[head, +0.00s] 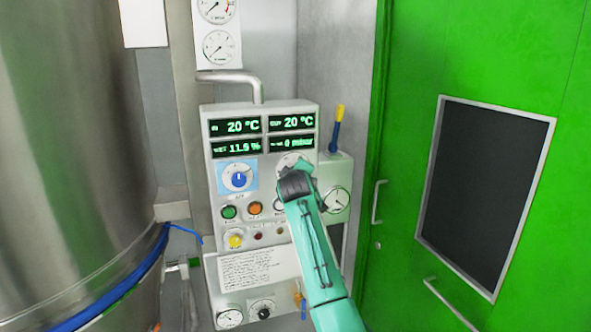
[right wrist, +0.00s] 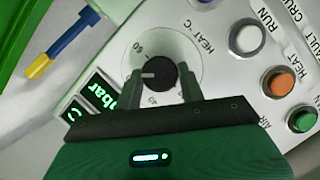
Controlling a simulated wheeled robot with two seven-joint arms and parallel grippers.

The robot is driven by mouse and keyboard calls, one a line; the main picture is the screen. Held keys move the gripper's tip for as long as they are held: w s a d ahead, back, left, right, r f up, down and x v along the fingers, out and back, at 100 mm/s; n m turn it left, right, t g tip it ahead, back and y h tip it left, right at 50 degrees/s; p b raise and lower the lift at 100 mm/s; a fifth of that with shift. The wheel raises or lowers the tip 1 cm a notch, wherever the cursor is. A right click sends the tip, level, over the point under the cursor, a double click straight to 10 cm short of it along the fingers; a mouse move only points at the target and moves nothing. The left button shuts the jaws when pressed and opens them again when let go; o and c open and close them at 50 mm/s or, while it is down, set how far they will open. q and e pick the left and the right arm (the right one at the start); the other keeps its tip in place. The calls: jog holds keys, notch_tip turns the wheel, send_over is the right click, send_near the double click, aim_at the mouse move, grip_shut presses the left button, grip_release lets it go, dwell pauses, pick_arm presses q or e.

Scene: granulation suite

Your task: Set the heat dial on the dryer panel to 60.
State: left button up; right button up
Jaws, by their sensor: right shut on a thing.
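The heat dial (right wrist: 163,70) is a black knob on a round white scale plate marked HEAT °C on the dryer panel (head: 212,165). In the right wrist view its white pointer line faces left, between a number at the upper left and smaller marks below; I cannot read these surely. My right gripper (right wrist: 161,80) is shut on the knob, one finger on each side. In the head view my right gripper (head: 293,167) covers the knob, and only part of the white scale plate (head: 289,159) shows. My left gripper is not in view.
Displays (head: 236,126) read 20 °C above the dials. A blue dial (head: 239,179) sits left of my gripper, with green (head: 229,212) and orange (head: 255,208) buttons below. A yellow-and-blue lever (head: 337,128) stands right. A steel vessel (head: 75,140) and green door (head: 400,200) flank the panel.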

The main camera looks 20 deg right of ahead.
jog(key=shift+d+m+g+y+p, duration=0.15)
jog(key=shift+m+g+y+p, duration=0.2)
jog(key=shift+m+y+p, duration=1.05)
jog(key=shift+d+m+g+y+p, duration=0.1)
jog(key=shift+m+g+y+p, duration=0.25)
jog(key=shift+m+y+p, duration=1.05)
jog(key=shift+m+h+b, duration=0.4)
jog(key=shift+m+h, duration=0.2)
jog(key=o, duration=1)
jog(key=shift+c, duration=0.2)
jog(key=shift+r, duration=0.1)
jog(key=b+v, duration=0.5)
jog(key=v, duration=0.8)
jog(key=shift+s, duration=0.35)
